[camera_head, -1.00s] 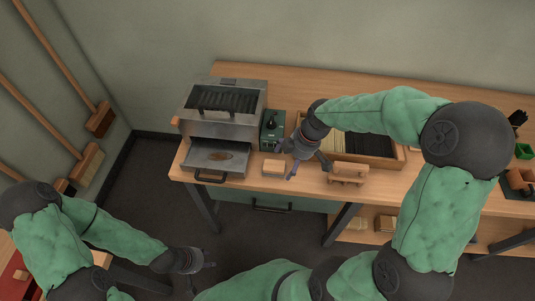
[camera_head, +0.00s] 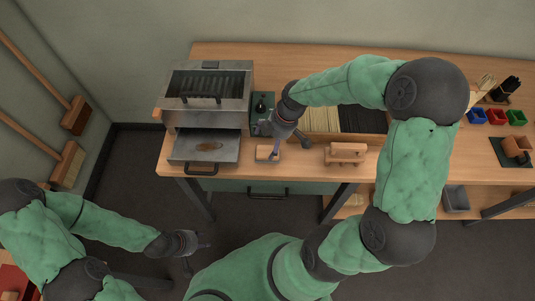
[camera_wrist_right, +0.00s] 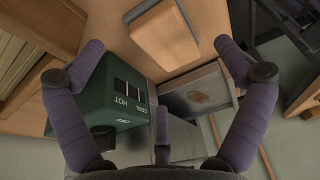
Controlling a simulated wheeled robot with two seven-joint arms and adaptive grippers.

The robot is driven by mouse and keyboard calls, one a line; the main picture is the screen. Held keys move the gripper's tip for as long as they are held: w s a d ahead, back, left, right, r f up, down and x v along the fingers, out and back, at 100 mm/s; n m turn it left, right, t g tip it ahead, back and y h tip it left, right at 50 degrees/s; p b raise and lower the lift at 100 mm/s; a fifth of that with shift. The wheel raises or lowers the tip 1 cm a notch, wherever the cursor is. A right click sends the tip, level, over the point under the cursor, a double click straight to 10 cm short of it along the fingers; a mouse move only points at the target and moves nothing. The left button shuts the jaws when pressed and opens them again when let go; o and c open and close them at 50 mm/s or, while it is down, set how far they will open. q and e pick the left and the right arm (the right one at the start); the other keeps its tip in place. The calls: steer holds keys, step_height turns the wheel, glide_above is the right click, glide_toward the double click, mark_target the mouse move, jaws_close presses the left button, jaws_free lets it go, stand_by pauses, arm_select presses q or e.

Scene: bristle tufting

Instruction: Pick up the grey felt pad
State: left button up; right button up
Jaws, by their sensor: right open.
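I cannot make out a grey felt pad for certain in either view. My right gripper (camera_head: 290,145) is over the front of the bench, its spread fingers empty, close to a small wooden block (camera_head: 267,153). In the right wrist view the right gripper (camera_wrist_right: 165,75) has its fingers wide apart, with nothing between them. The wooden block (camera_wrist_right: 165,32) lies ahead of it there, showing a pale edge. My left gripper (camera_head: 188,243) hangs low at the left, away from the bench; its fingers are too small to read.
A metal oven (camera_head: 207,100) has its tray (camera_head: 215,150) pulled out, with a brown patch on it. A green control box (camera_wrist_right: 122,105) stands beside it. A bristle box (camera_head: 320,120), a wooden fixture (camera_head: 346,154) and coloured bins (camera_head: 496,116) are further right.

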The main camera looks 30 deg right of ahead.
mark_target(268, 148)
steer(key=b+x, duration=0.1)
steer(key=x, duration=0.3)
steer(key=shift+f+b, duration=0.15)
steer(key=shift+b, duration=0.15)
steer(key=c, duration=1.2)
steer(key=shift+c, duration=0.2)
